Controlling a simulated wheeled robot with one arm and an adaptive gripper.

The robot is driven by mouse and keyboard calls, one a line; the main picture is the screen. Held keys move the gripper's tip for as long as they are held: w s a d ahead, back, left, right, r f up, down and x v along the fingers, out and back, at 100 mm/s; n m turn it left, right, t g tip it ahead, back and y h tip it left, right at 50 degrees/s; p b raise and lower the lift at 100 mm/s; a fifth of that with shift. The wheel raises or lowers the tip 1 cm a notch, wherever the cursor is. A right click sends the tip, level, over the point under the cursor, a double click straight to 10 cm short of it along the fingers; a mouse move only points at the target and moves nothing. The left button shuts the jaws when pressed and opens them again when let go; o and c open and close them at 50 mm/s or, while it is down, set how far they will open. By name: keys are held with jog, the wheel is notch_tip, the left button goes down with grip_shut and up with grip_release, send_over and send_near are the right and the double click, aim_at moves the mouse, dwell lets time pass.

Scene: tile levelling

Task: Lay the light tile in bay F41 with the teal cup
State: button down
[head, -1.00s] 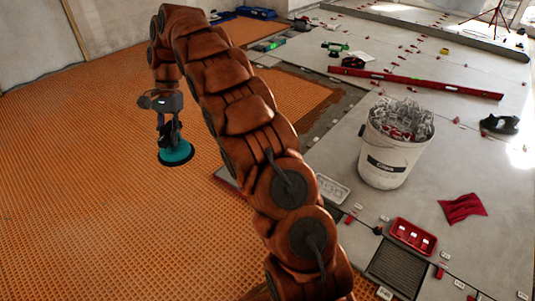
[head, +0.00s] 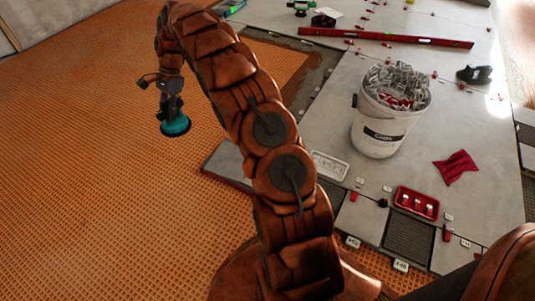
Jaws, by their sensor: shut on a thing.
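My gripper (head: 172,104) is at the upper left in the head view, with its jaws shut on the teal cup (head: 175,127). The cup hangs face down over the orange mat, and no tile shows beneath it. I cannot tell which bay is F41 or pick out the light tile.
A white bucket (head: 379,138) full of clips stands on the tiles. The red tray (head: 434,206), a white tray (head: 329,165), a red cloth (head: 457,168) and a long red level (head: 385,37) lie around it. The orange mat (head: 70,160) is clear at left.

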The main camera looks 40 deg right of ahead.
jog(key=s+d+f+m+t+h, duration=0.1)
jog(key=s+d+f+m+t, duration=0.2)
jog(key=d+f+m, duration=1)
jog(key=s+d+f+m+t+h+p, duration=0.1)
jog(key=s+d+f+m, duration=0.1)
jog(key=s+d+f, duration=0.6)
jog(key=s+d+f+m+t+h, duration=0.1)
jog(key=s+d+f+m, duration=0.1)
jog(key=s+d+f, duration=0.75)
jog(key=shift+a+b+x, duration=0.2)
jog(key=shift+b+x, duration=1.3)
jog(key=shift+x, duration=0.65)
jog(key=shift+a+b+x, duration=0.2)
jog(key=shift+b+x, duration=1.3)
jog(key=shift+x, duration=0.6)
jog(key=shift+s+f, duration=0.1)
jog(key=shift+s, duration=0.05)
jog(key=c, duration=0.9)
grip_release()
jog(key=shift+c, duration=0.2)
